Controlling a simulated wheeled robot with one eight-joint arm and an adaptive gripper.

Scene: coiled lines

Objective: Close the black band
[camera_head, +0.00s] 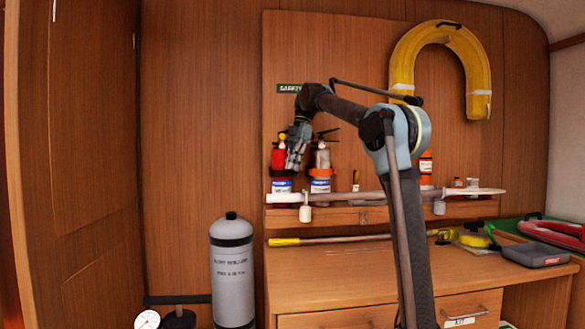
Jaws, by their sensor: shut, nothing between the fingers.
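A dark band (281,172) crosses a red and white canister (283,185) on the wall shelf; it looks like the black band. At this size I cannot tell whether the band is open or closed. My gripper (293,164) points down at the right side of this canister, in front of the gap between it and the neighbouring canister. Its fingers are together and hold nothing. They hide part of the red canister's right side. I cannot tell whether they touch it.
A second canister (320,186) with an orange band stands close on the right. A long pale pole (345,197) runs along the shelf front. A grey cylinder (232,270) stands at left. A yellow horseshoe float (404,58) hangs above. The desk top's middle (340,258) is clear.

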